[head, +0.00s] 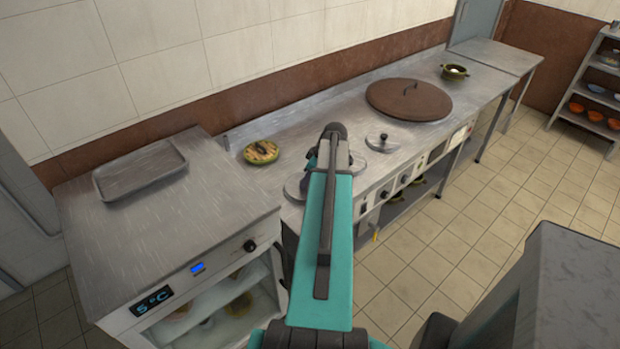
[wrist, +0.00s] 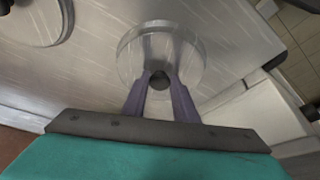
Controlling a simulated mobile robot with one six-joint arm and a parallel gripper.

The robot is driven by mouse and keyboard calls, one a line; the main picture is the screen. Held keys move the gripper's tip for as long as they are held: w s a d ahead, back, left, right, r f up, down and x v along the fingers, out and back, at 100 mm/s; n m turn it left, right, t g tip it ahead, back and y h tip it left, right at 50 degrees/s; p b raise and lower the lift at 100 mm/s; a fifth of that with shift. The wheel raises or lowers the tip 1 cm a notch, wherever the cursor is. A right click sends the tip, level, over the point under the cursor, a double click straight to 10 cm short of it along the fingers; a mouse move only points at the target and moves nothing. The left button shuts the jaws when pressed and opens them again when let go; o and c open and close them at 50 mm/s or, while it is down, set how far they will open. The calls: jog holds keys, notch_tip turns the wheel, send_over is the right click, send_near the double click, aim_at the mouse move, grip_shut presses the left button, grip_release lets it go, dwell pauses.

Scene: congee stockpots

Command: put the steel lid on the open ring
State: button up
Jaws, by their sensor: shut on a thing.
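My gripper (wrist: 160,88) is shut on the dark knob (wrist: 159,78) of a round steel lid (wrist: 160,45) in the wrist view. In the head view my arm hides the gripper, and only a round steel edge (head: 293,188) shows to the left of the arm, probably this lid. I cannot tell whether the lid touches the counter. Another steel lid (head: 383,142) with a dark knob lies flat on the counter to the right of my arm. A round steel shape (wrist: 30,18) shows at the top left of the wrist view. I cannot make out an open ring.
A large brown lid (head: 408,99) lies farther along the counter, with a green pot (head: 454,72) beyond it. A green-rimmed dish (head: 261,152) stands left of my arm. A steel tray (head: 140,172) lies on the fridge top. Shelves with bowls (head: 590,100) stand far right.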

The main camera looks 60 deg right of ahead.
jog(key=shift+f, duration=0.35)
jog(key=o, duration=0.8)
jog(key=shift+r, duration=0.1)
jog(key=shift+p+v, duration=0.35)
jog(key=shift+v, duration=0.9)
jog(key=p+v, duration=0.3)
jog(key=v, duration=0.5)
jog(key=shift+w+r, duration=0.1)
jog(key=shift+r, duration=0.05)
dwell(0.6)
